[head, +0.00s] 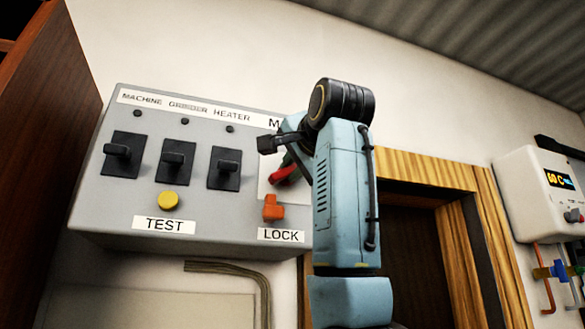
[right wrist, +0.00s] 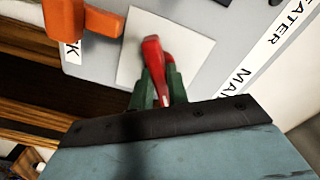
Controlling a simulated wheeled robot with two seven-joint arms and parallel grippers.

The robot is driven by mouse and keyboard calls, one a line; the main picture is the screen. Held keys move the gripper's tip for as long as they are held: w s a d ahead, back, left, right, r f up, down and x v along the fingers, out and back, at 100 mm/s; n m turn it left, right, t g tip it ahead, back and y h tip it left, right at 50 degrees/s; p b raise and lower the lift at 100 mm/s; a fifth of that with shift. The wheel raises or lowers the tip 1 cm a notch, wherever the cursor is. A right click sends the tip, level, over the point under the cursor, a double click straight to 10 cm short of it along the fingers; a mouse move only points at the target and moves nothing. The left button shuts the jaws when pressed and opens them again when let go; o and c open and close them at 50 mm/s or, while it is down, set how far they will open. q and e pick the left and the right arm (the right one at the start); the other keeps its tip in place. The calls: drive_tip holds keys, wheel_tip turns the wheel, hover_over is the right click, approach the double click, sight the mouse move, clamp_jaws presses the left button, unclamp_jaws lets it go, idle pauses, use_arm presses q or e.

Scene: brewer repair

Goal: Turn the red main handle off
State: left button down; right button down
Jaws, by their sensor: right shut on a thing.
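The red main handle (head: 284,174) sits on a white plate at the right end of the grey switch panel (head: 90,214). It is partly hidden behind my right arm in the head view. In the right wrist view the red handle (right wrist: 155,70) stands out from the white plate (right wrist: 185,50), tilted, with its lower end between my green fingers. My right gripper (right wrist: 158,88) is shut on the handle. In the head view my right gripper (head: 291,160) is mostly hidden by its own arm. My left gripper is not in view.
An orange lock piece (head: 273,208) sits just below the handle, above the LOCK label (head: 281,235). Three black switches and a yellow TEST button (head: 168,201) are to the left. A wooden door frame (head: 490,220) and a white heater unit (head: 535,190) are to the right.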

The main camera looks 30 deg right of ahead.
drive_tip(key=m, duration=0.3)
drive_tip(key=shift+m, duration=1.9)
drive_tip(key=c, duration=1.4)
unclamp_jaws()
drive_tip(key=shift+o, duration=0.2)
